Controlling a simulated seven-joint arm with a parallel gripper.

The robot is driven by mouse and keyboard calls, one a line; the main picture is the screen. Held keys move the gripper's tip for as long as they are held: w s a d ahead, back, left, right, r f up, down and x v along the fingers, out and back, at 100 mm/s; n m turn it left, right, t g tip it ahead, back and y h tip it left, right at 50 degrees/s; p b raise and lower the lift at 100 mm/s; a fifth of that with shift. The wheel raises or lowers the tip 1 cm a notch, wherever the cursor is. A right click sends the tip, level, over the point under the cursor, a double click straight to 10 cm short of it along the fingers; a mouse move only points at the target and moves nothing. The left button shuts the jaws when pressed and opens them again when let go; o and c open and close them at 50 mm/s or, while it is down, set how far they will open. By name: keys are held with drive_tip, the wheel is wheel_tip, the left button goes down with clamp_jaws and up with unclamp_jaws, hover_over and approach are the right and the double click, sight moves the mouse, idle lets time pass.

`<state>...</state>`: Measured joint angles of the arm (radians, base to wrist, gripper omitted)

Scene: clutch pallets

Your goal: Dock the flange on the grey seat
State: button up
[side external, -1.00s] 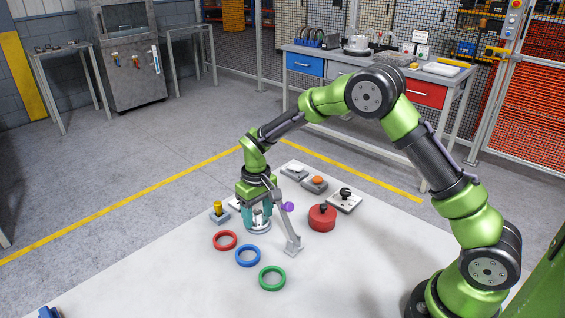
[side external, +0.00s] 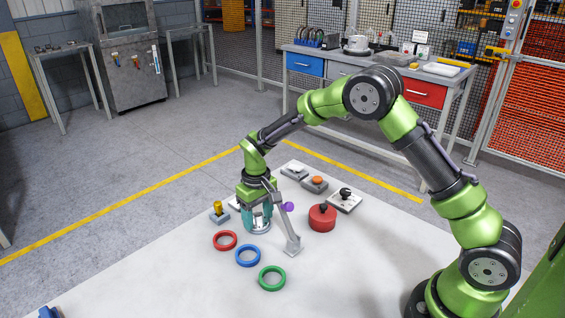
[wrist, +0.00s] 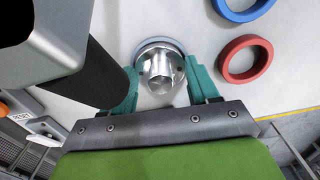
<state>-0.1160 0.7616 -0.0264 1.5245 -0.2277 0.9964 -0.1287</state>
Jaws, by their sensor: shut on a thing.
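My gripper (side external: 258,216) is low over the white table with its two teal fingers pointing down. In the wrist view its fingers (wrist: 163,74) are closed on the sides of the flange (wrist: 159,72), a shiny silver round part. A pale grey-blue round rim, apparently the grey seat (wrist: 158,41), shows just beyond the flange. In the side view, a grey round base (side external: 258,231) shows under the fingers. Flange and seat are hard to separate there, and I cannot tell whether the flange is fully seated.
Red (side external: 225,240), blue (side external: 248,255) and green (side external: 272,278) rings lie in front. A slanted grey bar (side external: 283,226) is close right of the gripper, near a purple ball (side external: 288,206). A red knobbed cylinder (side external: 322,218) stands farther right; a yellow-topped block (side external: 219,214) is left.

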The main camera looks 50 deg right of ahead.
sight(258, 213)
drive_tip(key=shift+f, duration=0.1)
drive_tip(key=o, duration=1)
wheel_tip(258, 213, up, 11)
idle(0.5)
drive_tip(key=shift+d, duration=0.1)
drive_tip(key=s+r+m+t+y, duration=0.1)
drive_tip(key=s+r+t, duration=0.2)
drive_tip(key=s, duration=0.9)
drive_tip(key=s+d+r+m+t, duration=0.1)
drive_tip(key=s+r+t, duration=0.3)
drive_tip(key=s+r, duration=0.5)
drive_tip(key=s+m, duration=0.1)
drive_tip(key=s, duration=0.3)
drive_tip(key=shift+d+r+y, duration=0.25)
drive_tip(key=shift+r+y, duration=0.15)
